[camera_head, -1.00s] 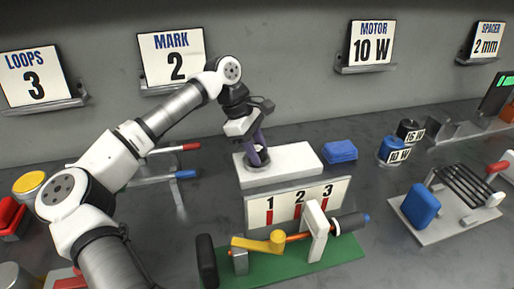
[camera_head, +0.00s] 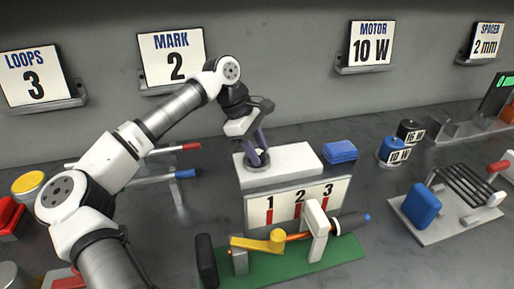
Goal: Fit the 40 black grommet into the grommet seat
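My gripper (camera_head: 258,160), with purple fingers, points down at the left part of a white block (camera_head: 291,164). Its fingertips are at a small round feature on top of that block, which may be the grommet seat. The fingers partly cover this feature. I cannot make out a black grommet between the fingertips or in the round feature. The gap between the fingers is too small to tell whether they are shut on something.
A blue stack (camera_head: 341,151) lies right of the white block. In front stands a green base (camera_head: 275,268) with a 1-2-3 panel (camera_head: 335,192) and a yellow lever (camera_head: 258,243). Blue and black cylinders (camera_head: 393,150) and a rack (camera_head: 465,190) are at right. Red- and blue-handled tools (camera_head: 183,174) lie left.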

